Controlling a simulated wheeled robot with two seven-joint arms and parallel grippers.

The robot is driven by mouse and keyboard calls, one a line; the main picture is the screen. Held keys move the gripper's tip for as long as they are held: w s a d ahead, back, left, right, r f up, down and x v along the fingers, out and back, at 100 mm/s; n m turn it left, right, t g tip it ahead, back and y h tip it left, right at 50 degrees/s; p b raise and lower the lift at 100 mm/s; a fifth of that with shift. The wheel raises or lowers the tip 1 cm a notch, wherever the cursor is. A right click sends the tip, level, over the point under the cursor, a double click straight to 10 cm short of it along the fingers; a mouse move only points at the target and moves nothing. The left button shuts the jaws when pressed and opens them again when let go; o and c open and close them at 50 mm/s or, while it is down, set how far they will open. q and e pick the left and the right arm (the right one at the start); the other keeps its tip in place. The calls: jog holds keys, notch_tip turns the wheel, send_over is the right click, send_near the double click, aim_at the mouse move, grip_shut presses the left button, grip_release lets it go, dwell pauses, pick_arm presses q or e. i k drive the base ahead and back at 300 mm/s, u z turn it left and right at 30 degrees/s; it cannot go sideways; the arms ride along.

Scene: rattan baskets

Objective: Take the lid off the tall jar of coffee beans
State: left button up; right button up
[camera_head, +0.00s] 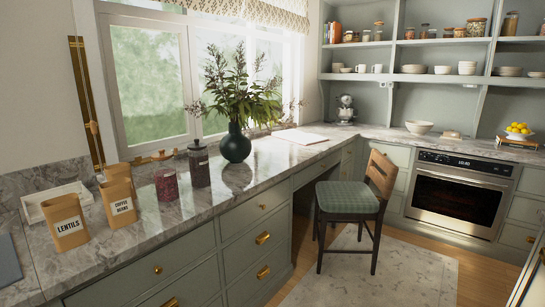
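A tall dark jar (200,170) stands upright on the marble counter, left of the plant vase. It looks like the jar of coffee beans, but its contents are too small to make out. Its dark lid (197,147) with a small knob sits on top. A paper bag labelled coffee beans (119,207) stands further left on the counter. Neither of my grippers is in view.
A shorter reddish jar (166,187) stands just left of the tall jar. A lentils bag (67,228) and a white tray (38,206) are at the left. A dark vase (235,147) stands to the right. The counter (190,220) in front is clear. A chair (350,197) stands on the floor.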

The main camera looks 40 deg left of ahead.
aim_at(196, 145)
jog(key=u, duration=0.4)
jog(key=i, duration=1.2)
jog(key=u, duration=2.05)
jog(key=i, duration=1.1)
jog(key=u, duration=0.85)
